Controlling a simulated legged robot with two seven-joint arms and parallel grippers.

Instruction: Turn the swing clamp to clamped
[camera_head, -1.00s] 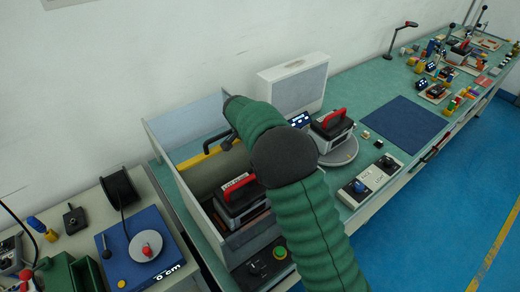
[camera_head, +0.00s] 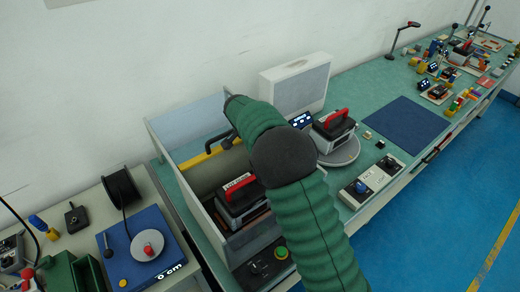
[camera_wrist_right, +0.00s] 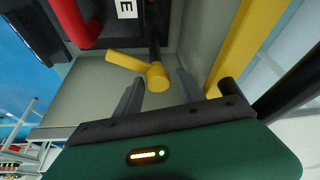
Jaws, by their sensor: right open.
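The swing clamp (camera_wrist_right: 125,61) shows in the right wrist view as a yellow arm with a round yellow end piece (camera_wrist_right: 158,77). My right gripper (camera_wrist_right: 160,80) is open, with its two dark fingers pointing toward that round end, one on either side in the picture. I cannot tell whether they touch it. A unit with a red handle (camera_head: 240,188) sits in the grey open-topped bay (camera_head: 200,217); its red handle (camera_wrist_right: 75,22) also shows in the wrist view. In the head view my right arm hides the gripper and the clamp. My left gripper is not in view.
A yellow bar (camera_head: 195,160) with a black handle spans the bay; it is close beside the gripper in the wrist view (camera_wrist_right: 245,40). Another red-handled unit (camera_head: 332,127) stands on a round plate to the right. A panel with a green button (camera_head: 281,252) is in front.

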